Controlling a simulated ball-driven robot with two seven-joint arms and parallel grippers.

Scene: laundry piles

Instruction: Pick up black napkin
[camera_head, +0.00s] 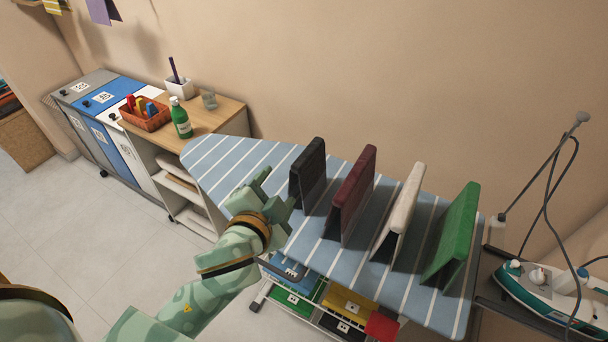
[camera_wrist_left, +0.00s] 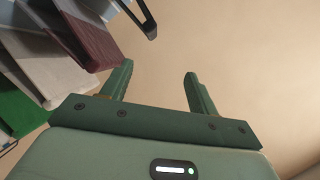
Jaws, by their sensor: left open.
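The black napkin (camera_head: 308,175) stands folded like a tent on the striped ironing board, leftmost in a row of napkins. In the left wrist view a dark folded edge (camera_wrist_left: 149,22) at the top is probably the black napkin, mostly cut off. My left gripper (camera_head: 275,190) is open over the board, just left of the black napkin. Its two fingers (camera_wrist_left: 158,76) have nothing between them in the left wrist view. I cannot tell whether a fingertip touches the napkin. My right gripper is not in view.
Maroon (camera_head: 352,195), white (camera_head: 400,210) and green (camera_head: 453,235) napkins stand to the right on the ironing board (camera_head: 215,160). An iron (camera_head: 545,290) with a cord stands at far right. A green bottle (camera_head: 181,120) and red basket (camera_head: 146,115) stand on the wooden-topped cabinet at left.

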